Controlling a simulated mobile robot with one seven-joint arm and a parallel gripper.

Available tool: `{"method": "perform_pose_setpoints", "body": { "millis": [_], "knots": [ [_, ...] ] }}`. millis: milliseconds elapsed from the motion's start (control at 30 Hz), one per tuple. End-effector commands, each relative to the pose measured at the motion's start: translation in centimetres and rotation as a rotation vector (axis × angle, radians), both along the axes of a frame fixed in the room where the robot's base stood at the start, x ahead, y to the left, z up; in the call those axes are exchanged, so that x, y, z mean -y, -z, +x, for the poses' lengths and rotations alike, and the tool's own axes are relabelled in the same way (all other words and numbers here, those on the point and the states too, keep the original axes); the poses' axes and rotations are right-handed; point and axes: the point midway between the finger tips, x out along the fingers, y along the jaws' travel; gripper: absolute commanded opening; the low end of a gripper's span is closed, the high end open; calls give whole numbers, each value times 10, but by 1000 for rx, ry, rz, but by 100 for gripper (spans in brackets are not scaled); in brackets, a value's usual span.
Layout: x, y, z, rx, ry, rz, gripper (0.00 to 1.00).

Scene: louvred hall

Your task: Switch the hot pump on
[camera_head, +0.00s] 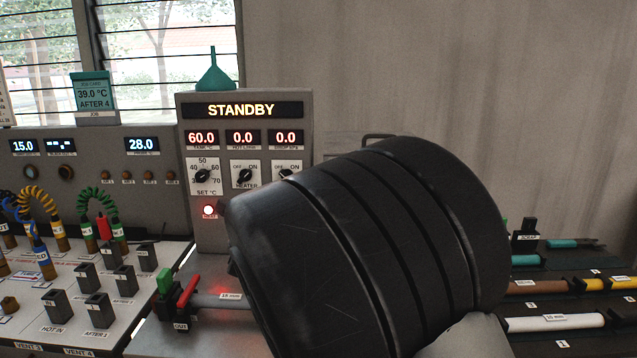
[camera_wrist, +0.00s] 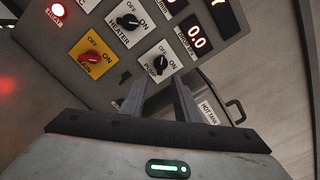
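The pump switch (camera_wrist: 158,63) is a black rotary knob on a white plate marked OFF and ON, on the grey control panel (camera_head: 262,216). It also shows in the head view (camera_head: 286,174), partly covered by my arm. I cannot clearly tell which mark its pointer is on. The panel's display (camera_head: 242,110) reads STANDBY, with 60.0, 0.0 and 0.0 below. My gripper (camera_wrist: 160,80) has its fingers apart, with nothing seen between them, just below the pump knob in the wrist view. Contact cannot be told. In the head view my arm hides the gripper.
The heater knob (camera_wrist: 130,22) and yellow main switch (camera_wrist: 91,57) sit close by. A red lamp (camera_wrist: 57,10) is lit. A "HOT TANK" label (camera_wrist: 209,112) and black handle (camera_wrist: 235,112) are at right. Hoses and valve blocks (camera_head: 97,306) fill the left bench.

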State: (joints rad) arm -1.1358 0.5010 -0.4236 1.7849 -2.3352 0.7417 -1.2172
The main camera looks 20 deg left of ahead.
Motion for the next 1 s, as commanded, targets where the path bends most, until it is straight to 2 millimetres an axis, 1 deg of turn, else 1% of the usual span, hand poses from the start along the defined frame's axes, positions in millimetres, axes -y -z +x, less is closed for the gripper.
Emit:
{"method": "perform_pose_setpoints", "body": {
  "millis": [167, 733, 1000],
  "knots": [
    [-3, 0, 17, 0, 3, -1, 29],
    [-21, -2, 95, 0, 4, 2, 29],
    [-21, -1, 95, -2, 4, 4, 29]
  ]
}}
